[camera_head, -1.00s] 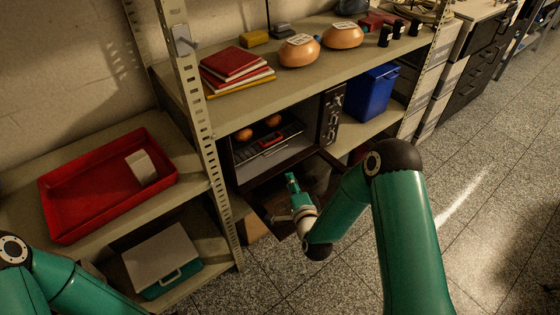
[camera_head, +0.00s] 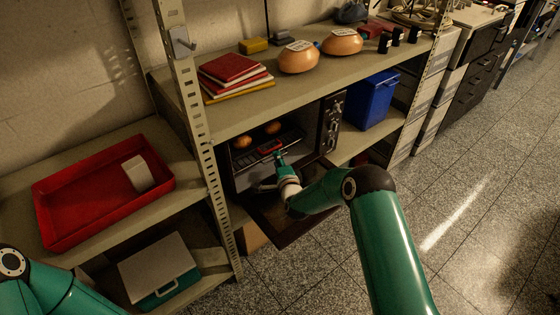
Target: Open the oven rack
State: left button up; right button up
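The oven (camera_head: 330,118) stands on the middle shelf with its door (camera_head: 290,222) folded down open. Inside is a wire rack (camera_head: 252,157) with a red handle piece (camera_head: 270,146) at its front and two round orange-brown items (camera_head: 272,128) at the back. My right gripper (camera_head: 279,157) is at the oven opening, just below and in front of the red handle. It is too small to tell whether its fingers are open or touch the handle. My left arm shows at the lower left; its gripper is out of view.
A red tray (camera_head: 60,232) with a white block lies on the left shelf, above a grey-and-green case (camera_head: 158,268). A blue bin (camera_head: 372,102) stands right of the oven. A perforated shelf post (camera_head: 200,120) rises close to the oven's left side.

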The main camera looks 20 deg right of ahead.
jog(key=shift+w+f, duration=0.1)
jog(key=shift+w, duration=0.4)
grip_shut()
